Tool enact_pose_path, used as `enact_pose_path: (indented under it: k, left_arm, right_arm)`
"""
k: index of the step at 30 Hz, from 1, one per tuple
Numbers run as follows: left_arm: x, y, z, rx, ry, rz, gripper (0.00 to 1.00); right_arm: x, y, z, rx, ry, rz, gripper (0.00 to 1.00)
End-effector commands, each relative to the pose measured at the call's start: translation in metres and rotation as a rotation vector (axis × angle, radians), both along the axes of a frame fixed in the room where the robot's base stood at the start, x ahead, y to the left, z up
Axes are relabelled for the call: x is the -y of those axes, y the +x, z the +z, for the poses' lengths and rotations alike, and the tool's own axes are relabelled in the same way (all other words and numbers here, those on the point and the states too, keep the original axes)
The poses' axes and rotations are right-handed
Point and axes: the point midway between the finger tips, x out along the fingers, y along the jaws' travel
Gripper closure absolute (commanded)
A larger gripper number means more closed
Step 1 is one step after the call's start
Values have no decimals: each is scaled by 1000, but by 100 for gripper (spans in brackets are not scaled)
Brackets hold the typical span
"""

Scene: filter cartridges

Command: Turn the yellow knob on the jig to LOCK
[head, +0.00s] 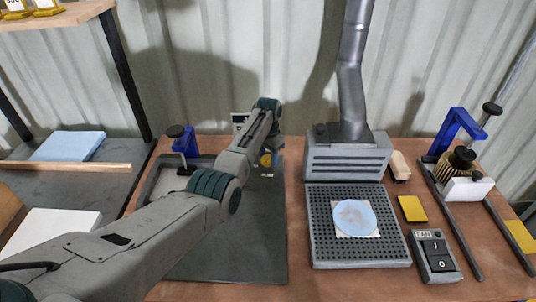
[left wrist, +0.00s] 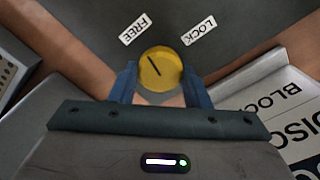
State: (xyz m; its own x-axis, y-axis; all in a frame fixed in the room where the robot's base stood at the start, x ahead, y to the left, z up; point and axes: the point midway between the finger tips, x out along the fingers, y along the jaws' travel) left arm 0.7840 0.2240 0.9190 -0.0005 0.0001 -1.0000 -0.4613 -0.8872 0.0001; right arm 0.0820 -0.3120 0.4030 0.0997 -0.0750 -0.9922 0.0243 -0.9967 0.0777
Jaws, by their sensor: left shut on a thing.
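The yellow knob (left wrist: 158,66) sits between the blue fingers of my left gripper (left wrist: 161,88) in the left wrist view. The fingers are shut on its sides. A dark line on the knob tilts, its upper end leaning to the FREE side. The FREE label (left wrist: 135,30) is up and left of the knob, and the LOCK label (left wrist: 199,30) is up and right. In the head view the knob (head: 265,160) shows only partly beside my left gripper (head: 269,150), with the arm hiding much of the jig. My right gripper is out of view.
A blue clamp (head: 187,146) stands left of my arm by a grey tray (head: 153,185). A perforated grey bench (head: 318,247) with a blue disc (head: 355,216) and a duct stand to the right. A white sign (left wrist: 285,120) lies near the gripper. The dark mat's front (head: 255,262) is clear.

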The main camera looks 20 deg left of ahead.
Motion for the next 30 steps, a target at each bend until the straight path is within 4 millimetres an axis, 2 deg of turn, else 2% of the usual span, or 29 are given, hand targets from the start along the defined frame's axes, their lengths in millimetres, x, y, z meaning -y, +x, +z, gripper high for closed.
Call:
enact_pose_path:
  k: [9,30]
  left_arm:
    - [1,0,3,-1,-1,-289,80]
    - [1,-1,3,1,0,-953,80]
  right_arm:
    - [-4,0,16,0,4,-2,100]
    - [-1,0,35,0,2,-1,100]
